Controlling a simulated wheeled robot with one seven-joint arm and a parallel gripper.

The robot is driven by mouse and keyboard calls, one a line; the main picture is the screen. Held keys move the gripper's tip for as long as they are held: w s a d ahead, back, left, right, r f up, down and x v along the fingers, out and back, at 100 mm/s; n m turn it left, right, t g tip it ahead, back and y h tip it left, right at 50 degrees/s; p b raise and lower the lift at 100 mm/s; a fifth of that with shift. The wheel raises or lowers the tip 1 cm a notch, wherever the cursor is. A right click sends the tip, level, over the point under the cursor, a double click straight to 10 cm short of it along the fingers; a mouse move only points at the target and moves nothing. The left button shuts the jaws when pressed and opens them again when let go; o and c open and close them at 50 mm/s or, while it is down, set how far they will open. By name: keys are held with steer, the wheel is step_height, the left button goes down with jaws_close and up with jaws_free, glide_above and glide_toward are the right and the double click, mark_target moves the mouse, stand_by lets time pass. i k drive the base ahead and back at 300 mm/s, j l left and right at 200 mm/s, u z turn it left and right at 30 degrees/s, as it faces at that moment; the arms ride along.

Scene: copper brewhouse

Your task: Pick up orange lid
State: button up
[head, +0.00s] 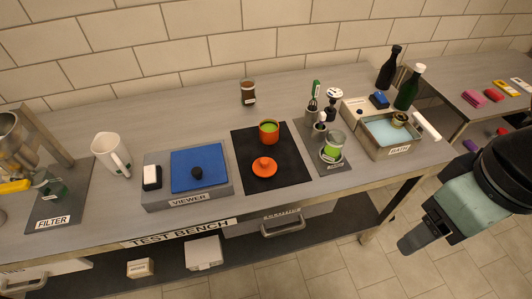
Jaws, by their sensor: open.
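The orange lid (264,168) is a small disc with a knob on top. It lies on the black mat (294,174) in the middle of the bench. Just behind it stands an orange cup (268,134) with green inside. My gripper (416,238) is at the right, in front of the bench edge, well apart from the lid. It is open, and no object shows in it. The lid is in full view.
A grey box with a blue top (198,168), labelled VIEWER, stands left of the mat. Right of it are a grey stand with tools (328,168) and the BATH basin (382,152) with dark bottles behind. A white jug (112,152) stands at left.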

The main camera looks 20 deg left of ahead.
mark_target(264, 167)
steer(key=i+u, duration=0.1)
steer(key=u, duration=0.3)
steer(key=i+u, duration=0.15)
steer(key=u, duration=0.2)
steer(key=i+u, duration=0.15)
steer(key=u, duration=0.25)
